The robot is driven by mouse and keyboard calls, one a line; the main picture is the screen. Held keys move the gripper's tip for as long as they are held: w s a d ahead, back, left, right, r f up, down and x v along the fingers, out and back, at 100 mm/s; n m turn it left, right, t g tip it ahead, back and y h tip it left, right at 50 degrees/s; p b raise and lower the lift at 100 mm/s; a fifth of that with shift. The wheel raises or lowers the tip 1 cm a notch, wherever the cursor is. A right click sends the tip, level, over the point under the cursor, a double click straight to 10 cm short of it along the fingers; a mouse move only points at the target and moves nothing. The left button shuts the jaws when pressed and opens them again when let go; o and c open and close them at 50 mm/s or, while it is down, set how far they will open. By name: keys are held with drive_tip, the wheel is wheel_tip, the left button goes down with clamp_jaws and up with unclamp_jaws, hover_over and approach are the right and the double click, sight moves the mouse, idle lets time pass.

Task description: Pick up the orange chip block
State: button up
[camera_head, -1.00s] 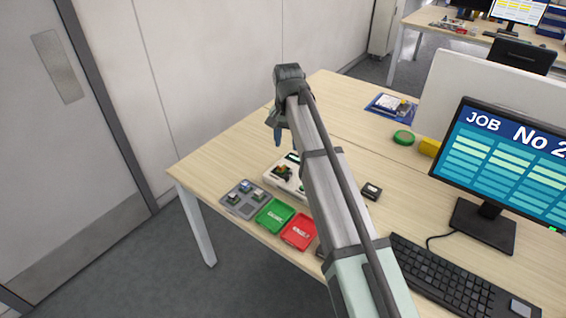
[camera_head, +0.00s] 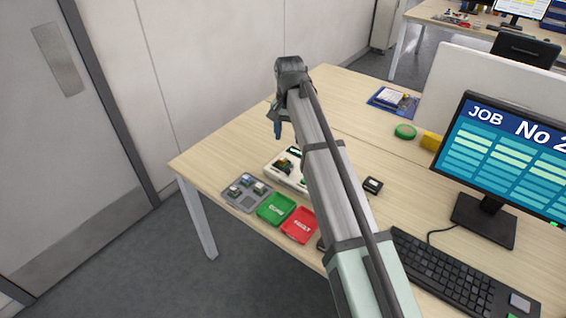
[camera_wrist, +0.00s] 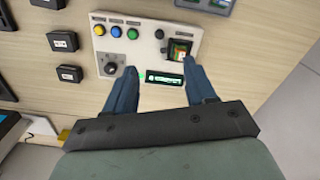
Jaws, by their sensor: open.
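A small green block with an orange-red patch (camera_wrist: 180,48) sits in a dark square socket on a white test panel. I take it for the orange chip block, but it is too small to be sure. In the head view the panel (camera_head: 270,168) is partly hidden by my arm, and the block (camera_head: 284,163) shows on its left part. My gripper (camera_wrist: 160,82) is open and empty, its blue fingers pointing at the panel. The block lies beyond the fingertips, nearer the right finger. In the head view my gripper (camera_head: 278,130) hangs above the table behind the panel.
The panel carries coloured buttons (camera_wrist: 116,31), a black knob (camera_wrist: 111,66) and a small lit display (camera_wrist: 163,79). A grey tray (camera_head: 227,194) with several small blocks, a green tray (camera_head: 277,209) and a red tray (camera_head: 299,226) line the front edge. A monitor (camera_head: 512,150) and keyboard (camera_head: 450,270) stand right.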

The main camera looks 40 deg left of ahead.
drive_tip(key=m, duration=2.2)
hover_over(283, 159)
drive_tip(key=f, duration=0.9)
drive_tip(key=shift+a+f, duration=0.35)
drive_tip(key=shift+a, duration=0.05)
drive_tip(key=shift+d+f, duration=0.2)
drive_tip(key=shift+f, duration=1.1)
drive_tip(key=shift+d+f, duration=0.15)
drive_tip(key=shift+f, duration=1.1)
